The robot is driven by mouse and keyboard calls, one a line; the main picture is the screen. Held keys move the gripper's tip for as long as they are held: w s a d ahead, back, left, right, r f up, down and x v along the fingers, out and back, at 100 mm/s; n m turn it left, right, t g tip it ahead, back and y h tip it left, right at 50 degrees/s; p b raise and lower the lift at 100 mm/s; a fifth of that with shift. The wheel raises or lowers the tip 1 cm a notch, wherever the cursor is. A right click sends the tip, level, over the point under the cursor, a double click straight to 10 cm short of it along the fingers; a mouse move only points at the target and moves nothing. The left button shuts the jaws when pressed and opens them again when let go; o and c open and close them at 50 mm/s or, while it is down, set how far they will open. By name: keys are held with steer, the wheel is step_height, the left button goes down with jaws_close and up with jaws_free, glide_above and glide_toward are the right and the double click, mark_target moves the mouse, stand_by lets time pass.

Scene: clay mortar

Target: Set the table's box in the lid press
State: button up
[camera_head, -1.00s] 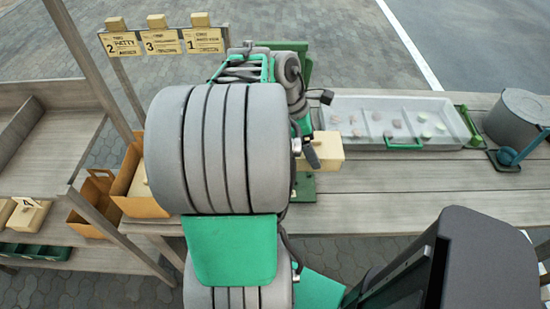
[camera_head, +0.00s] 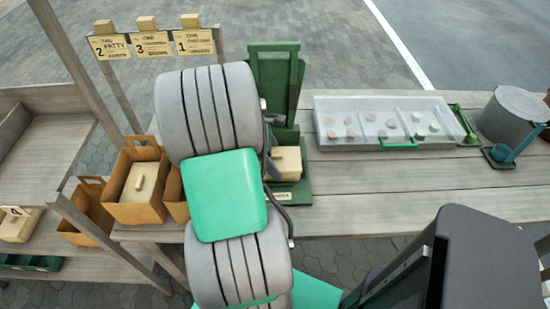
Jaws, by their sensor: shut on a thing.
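The green lid press (camera_head: 272,75) stands at the left end of the table, with its upright behind and its base in front. A cream box (camera_head: 287,162) shows at the press, above its green base, just right of my arm. Its left part is hidden behind my arm, and I cannot tell whether it is fully seated. My gripper (camera_head: 268,152) is mostly hidden behind my own arm links. Only a dark part shows at the box's left side, and it is shut on the box.
A clear tray (camera_head: 352,146) with several food pieces and a grey pot (camera_head: 512,115) stand further right on the table. Orange carriers (camera_head: 135,211) stand to the left, one holding a cream box (camera_head: 141,180). The table between press and tray is clear.

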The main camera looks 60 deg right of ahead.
steer(key=o, duration=1.4)
steer(key=p+v, duration=0.2)
steer(key=v, duration=1)
steer(key=shift+a, duration=0.1)
